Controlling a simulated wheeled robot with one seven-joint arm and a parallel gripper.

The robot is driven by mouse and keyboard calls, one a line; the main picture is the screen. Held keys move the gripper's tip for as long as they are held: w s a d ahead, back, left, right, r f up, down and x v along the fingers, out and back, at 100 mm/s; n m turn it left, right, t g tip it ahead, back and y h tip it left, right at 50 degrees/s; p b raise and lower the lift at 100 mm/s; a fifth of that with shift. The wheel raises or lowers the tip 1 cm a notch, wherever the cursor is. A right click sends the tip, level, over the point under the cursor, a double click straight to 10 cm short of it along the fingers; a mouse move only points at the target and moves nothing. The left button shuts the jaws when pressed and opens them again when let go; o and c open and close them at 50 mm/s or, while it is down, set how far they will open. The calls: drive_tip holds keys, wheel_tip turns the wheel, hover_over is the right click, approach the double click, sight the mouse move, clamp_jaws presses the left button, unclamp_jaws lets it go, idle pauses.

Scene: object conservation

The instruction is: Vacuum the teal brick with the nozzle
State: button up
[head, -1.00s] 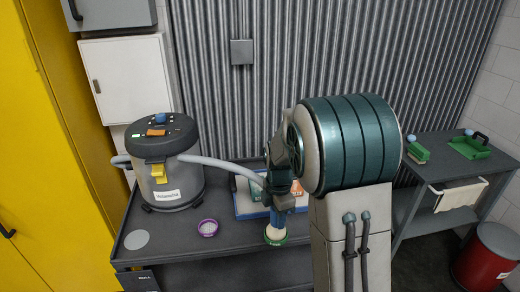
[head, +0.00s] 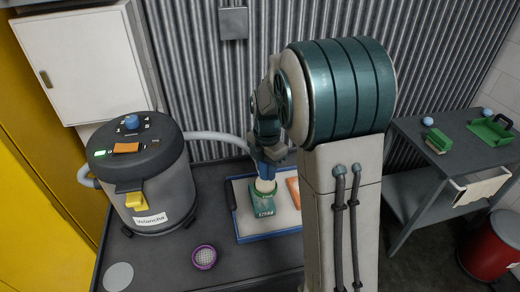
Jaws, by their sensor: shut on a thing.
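The vacuum (head: 150,190) stands at the left of the dark bench, with a green light on its top. Its grey hose (head: 218,138) runs right to my gripper (head: 267,170). My gripper is shut on the pale nozzle (head: 265,186), which points down over the tray. The teal brick (head: 263,209), with white lettering on its front, lies in the tray right under the nozzle. The nozzle's mouth overlaps the brick's top; I cannot tell if they touch. My arm hides part of the tray.
The blue-rimmed tray (head: 270,234) also holds an orange brick (head: 293,188), partly hidden. A purple mesh ring (head: 204,257) and a grey disc (head: 118,276) lie on the bench front. A side table (head: 430,185) with green items and a red bin (head: 494,250) are at right.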

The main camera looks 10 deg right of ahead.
drive_tip(key=shift+w, duration=0.35)
drive_tip(key=shift+s+f+b, duration=0.15)
drive_tip(key=shift+f+b, duration=0.2)
drive_tip(key=shift+f, duration=0.05)
drive_tip(key=shift+f+b, duration=1.55)
drive_tip(key=shift+f, duration=1)
drive_tip(key=shift+w, duration=0.25)
drive_tip(key=shift+w, duration=1.3)
drive_tip(key=shift+w, duration=0.1)
drive_tip(key=shift+w, duration=1.35)
drive_tip(key=shift+w, duration=0.2)
drive_tip(key=shift+w+p, duration=0.45)
drive_tip(key=shift+w, duration=0.7)
